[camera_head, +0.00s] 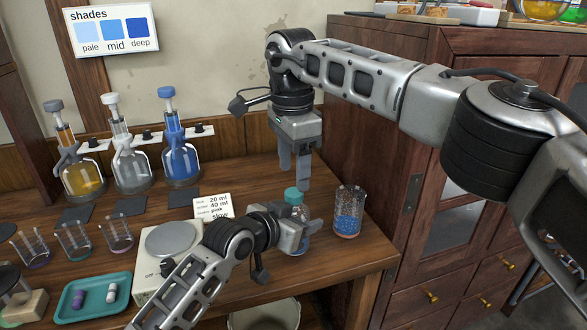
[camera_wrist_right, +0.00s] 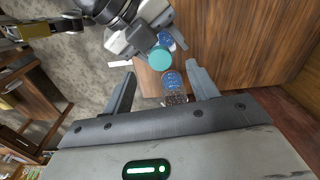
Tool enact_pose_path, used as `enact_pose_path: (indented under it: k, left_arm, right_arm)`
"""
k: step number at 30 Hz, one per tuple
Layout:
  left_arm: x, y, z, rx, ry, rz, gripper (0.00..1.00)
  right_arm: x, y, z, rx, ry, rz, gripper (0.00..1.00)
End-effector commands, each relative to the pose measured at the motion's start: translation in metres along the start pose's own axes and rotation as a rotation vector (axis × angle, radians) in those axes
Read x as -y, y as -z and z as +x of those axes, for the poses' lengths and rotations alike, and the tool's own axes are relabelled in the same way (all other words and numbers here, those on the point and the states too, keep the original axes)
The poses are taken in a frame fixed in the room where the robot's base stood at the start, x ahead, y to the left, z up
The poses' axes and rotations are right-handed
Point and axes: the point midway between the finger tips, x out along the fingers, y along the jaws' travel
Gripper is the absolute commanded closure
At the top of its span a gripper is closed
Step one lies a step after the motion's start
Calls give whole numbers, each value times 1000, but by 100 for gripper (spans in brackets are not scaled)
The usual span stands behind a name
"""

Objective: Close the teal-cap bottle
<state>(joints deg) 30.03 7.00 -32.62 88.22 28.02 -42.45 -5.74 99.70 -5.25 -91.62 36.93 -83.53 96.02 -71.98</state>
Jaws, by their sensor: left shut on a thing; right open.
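The bottle (camera_head: 297,212) stands on the wooden bench near its right front corner, with blue contents showing. Its teal cap (camera_head: 293,195) sits at its top; it also shows in the right wrist view (camera_wrist_right: 159,57). Whether the cap is tight cannot be told. My left gripper (camera_head: 304,233) is shut on the bottle and hides much of its body. My right gripper (camera_head: 293,176) is open and empty, pointing down just above the cap. In the right wrist view the cap lies beyond the open fingers (camera_wrist_right: 160,85), apart from both.
A beaker of blue and orange beads (camera_head: 348,212) stands right of the bottle. A balance (camera_head: 170,241), a note card (camera_head: 212,206) and a teal tray (camera_head: 92,299) lie to the left. Several flasks (camera_head: 182,155) line the back. A dark wooden cabinet (camera_head: 432,215) bounds the right.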

Motion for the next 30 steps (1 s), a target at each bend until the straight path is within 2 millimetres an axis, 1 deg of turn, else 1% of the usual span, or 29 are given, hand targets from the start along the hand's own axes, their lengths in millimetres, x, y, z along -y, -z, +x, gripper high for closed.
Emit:
enact_pose_path:
  k: [1, 2, 11, 14, 21, 27, 30]
  left_arm:
    - [0, 2, 0, -4, 0, 0, 100]
    - [0, 2, 0, -4, 0, 0, 100]
    - [0, 2, 0, -4, 0, 0, 100]
    - [0, 2, 0, -4, 0, 0, 100]
    - [0, 2, 0, -4, 0, 0, 100]
    - [0, 2, 0, -4, 0, 0, 100]
    - [0, 2, 0, -4, 0, 0, 100]
  right_arm:
    - [0, 0, 0, 0, 0, 0, 26]
    - [0, 0, 0, 0, 0, 0, 23]
    - [0, 0, -2, 0, 1, 0, 23]
    - [1, 0, -12, -1, 4, 0, 23]
    - [0, -1, -55, 0, 4, 2, 23]
    - [0, -1, -72, -1, 1, 0, 23]
    - [0, 0, -75, 0, 1, 0, 23]
